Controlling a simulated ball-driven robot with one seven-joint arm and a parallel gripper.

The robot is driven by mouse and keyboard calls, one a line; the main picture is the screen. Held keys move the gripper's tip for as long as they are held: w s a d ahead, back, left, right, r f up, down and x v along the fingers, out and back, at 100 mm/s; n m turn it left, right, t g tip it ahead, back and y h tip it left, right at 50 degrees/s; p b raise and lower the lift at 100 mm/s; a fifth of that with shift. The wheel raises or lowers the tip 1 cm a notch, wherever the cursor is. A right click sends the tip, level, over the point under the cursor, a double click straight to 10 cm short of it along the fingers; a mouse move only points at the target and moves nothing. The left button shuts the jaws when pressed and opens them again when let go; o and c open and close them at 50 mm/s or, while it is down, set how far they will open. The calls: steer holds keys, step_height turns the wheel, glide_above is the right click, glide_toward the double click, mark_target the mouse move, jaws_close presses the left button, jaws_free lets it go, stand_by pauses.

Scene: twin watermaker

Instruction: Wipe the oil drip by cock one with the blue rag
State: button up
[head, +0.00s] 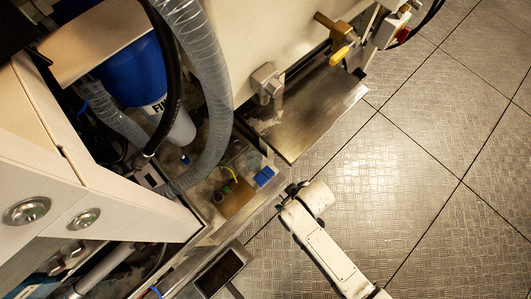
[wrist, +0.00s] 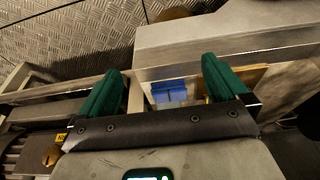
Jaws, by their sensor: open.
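The blue rag (head: 264,176) looks like a small folded blue piece on the right edge of the low metal tray. In the wrist view a blue piece (wrist: 170,93) shows between the two green fingers. My gripper (head: 287,195) is just right of and below the rag in the head view, mostly hidden by my wrist. In the wrist view my gripper (wrist: 163,75) has its fingers wide apart, with nothing held between them. A brass cock with a yellow handle (head: 341,54) is at the top; I cannot tell its number. I cannot make out the oil drip.
A brown board (head: 239,197) with a yellow-green wire lies in the tray, left of the rag. A thick grey hose (head: 206,90) hangs over it. A flat metal ledge (head: 312,112) juts out above. The tiled metal floor (head: 430,150) is clear at right.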

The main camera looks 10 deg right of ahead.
steer(key=b, duration=0.2)
glide_above(265, 175)
steer(key=s, duration=0.2)
steer(key=shift+w+d, duration=0.25)
steer(key=shift+d, duration=0.2)
steer(key=b+x, duration=0.2)
steer(key=x, duration=0.3)
steer(key=shift+w+a, duration=0.1)
steer(key=shift+w, duration=0.05)
steer(key=shift+r, duration=0.1)
steer(key=c, duration=1.1)
